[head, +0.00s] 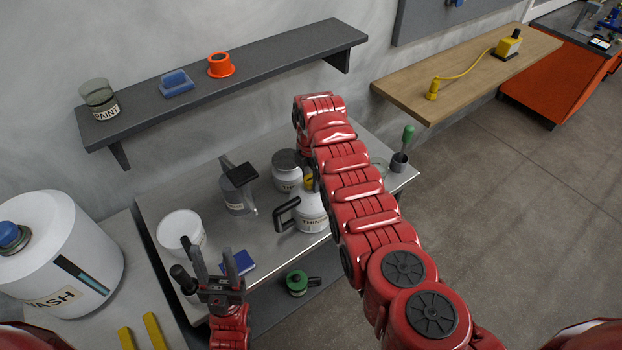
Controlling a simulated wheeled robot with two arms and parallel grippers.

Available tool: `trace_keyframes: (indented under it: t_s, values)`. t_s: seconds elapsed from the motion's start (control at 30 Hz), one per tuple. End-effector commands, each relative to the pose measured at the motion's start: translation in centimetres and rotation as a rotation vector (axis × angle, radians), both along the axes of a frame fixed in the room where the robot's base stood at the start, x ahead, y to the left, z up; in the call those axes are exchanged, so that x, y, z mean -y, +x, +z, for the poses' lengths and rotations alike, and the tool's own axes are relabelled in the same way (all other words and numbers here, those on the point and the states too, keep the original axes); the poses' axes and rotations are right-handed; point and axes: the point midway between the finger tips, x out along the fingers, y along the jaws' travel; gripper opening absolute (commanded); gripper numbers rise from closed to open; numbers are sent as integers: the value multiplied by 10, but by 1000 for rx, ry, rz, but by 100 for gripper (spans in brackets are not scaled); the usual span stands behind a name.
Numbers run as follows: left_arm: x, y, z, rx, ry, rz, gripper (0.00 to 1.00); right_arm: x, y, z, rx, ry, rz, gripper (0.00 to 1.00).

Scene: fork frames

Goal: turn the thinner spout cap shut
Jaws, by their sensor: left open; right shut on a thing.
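The thinner can (311,216) is a white metal jug with a dark handle on its left, standing upright on the grey bench. Its yellow spout cap (310,182) is on top, partly covered by my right arm. My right gripper (308,176) is down at the cap and shut on it; the arm hides most of the fingers. My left gripper (214,262) is open and empty, fingers up, in front of the bench near a blue block.
On the bench (275,245) stand a white tub (181,230), a clear dark-topped container (238,188), a dark-lidded jar (286,172), the blue block (238,264) and a cup with a green-handled tool (404,145). A wall shelf (270,65) runs behind. A wash drum (70,255) stands left.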

Motion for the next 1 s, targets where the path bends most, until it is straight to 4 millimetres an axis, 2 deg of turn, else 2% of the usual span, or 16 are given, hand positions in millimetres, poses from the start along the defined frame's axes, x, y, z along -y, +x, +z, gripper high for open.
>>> trace_keyframes:
  t_s: [0.17, 0.37, 0.7, 1.0]
  values:
    - [0, 0, -14, 0, 0, 0, 50, 0, 1, -5, 3, 1, -58, 0]
    - [0, 0, -40, 0, 0, 0, 50, 1, 2, -7, 6, 2, -196, 0]
    - [0, 0, -93, 0, 0, 0, 50, 1, 1, -8, 2, -1, -512, 0]
    - [0, 0, -118, 0, 0, 0, 50, 1, 1, -3, 2, 0, -797, 0]
